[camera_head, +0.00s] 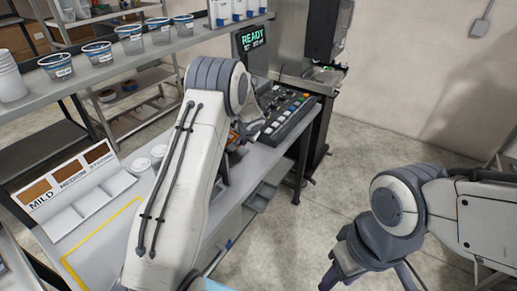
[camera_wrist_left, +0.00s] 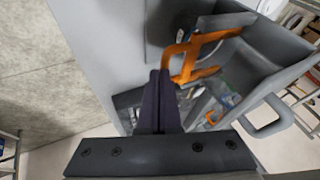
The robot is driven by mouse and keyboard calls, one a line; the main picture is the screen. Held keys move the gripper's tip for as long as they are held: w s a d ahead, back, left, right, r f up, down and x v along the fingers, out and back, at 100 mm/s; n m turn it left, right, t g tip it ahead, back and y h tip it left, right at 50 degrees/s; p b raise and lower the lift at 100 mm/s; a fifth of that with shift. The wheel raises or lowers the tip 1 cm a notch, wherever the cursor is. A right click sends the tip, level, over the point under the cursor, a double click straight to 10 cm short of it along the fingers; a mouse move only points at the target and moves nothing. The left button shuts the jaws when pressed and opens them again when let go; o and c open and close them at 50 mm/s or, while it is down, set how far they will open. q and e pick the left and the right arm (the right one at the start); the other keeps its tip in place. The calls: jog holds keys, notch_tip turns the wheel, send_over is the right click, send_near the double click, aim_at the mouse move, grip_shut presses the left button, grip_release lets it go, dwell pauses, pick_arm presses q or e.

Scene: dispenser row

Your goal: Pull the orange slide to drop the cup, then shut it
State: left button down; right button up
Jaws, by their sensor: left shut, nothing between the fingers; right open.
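The orange slide (camera_wrist_left: 186,60) shows in the left wrist view as a bent orange bar on a grey dispenser housing (camera_wrist_left: 95,40). My left gripper (camera_wrist_left: 160,76) is shut and empty, its dark fingertips close beside the slide's near end. I cannot tell whether they touch. In the head view, a bit of orange (camera_head: 234,136) shows behind my left arm, which hides most of that spot. No cup in the dispenser can be made out clearly. My right gripper (camera_head: 330,277) is open at the bottom of the head view, away from the counter, partly cut off.
A shelf holds several clear cups (camera_head: 130,38) and a white cup stack (camera_head: 10,82). A panel with buttons (camera_head: 285,115) stands below a screen reading READY (camera_head: 252,40). A tray labelled MILD (camera_head: 75,190) sits at left on the counter. Open floor (camera_head: 300,225) lies right of it.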

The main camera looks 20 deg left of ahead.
pick_arm(q)
jog(key=s+d+r+m+h+b, duration=0.1)
jog(key=s+d+r+b, duration=0.4)
jog(key=s+d+r, duration=0.8)
jog(key=s+d+f+m+g+h, duration=0.1)
jog(key=s+d, duration=0.3)
jog(key=s, duration=0.7)
jog(key=s+d+m+g+h, duration=0.1)
jog(key=s+d, duration=0.4)
jog(key=s, duration=0.6)
jog(key=s+d+f+m+g+h, duration=0.1)
jog(key=s+d, duration=0.4)
jog(key=s, duration=0.5)
jog(key=shift+s+f+m+g+h, duration=0.3)
jog(key=shift+s+m+g+h, duration=0.15)
jog(key=shift+m+g, duration=0.6)
